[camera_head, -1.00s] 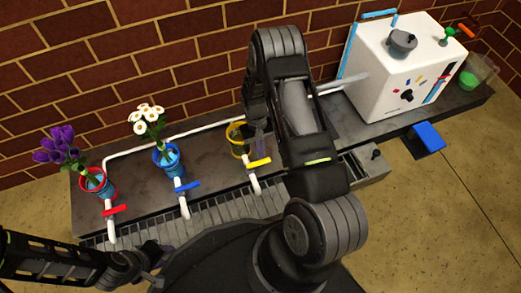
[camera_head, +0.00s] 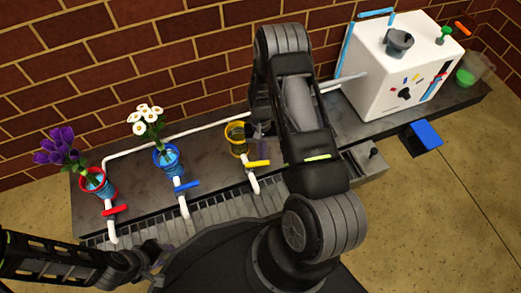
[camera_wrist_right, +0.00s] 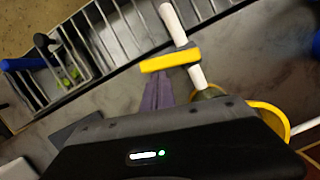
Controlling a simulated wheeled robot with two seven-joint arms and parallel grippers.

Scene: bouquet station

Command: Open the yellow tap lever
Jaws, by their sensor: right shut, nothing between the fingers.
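The yellow tap lever (camera_head: 258,163) sits across its white pipe, right of the blue and red levers. In the right wrist view the yellow lever (camera_wrist_right: 170,60) lies across the pipe, just beyond my gripper's fingertips. My right gripper (camera_wrist_right: 158,92) is shut and empty, its tips close beside the lever; I cannot tell whether they touch it. In the head view my right gripper (camera_head: 262,142) is just above the lever, partly hidden by my arm. My left gripper (camera_head: 155,254) is low at the left, away from the lever; its jaws are unclear.
A yellow cup (camera_head: 237,138) stands behind the yellow tap. The red cup (camera_head: 99,187) holds purple flowers and the blue cup (camera_head: 167,160) white ones. A slatted drain (camera_head: 215,213) runs along the front. A white box (camera_head: 395,80) stands at the right end.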

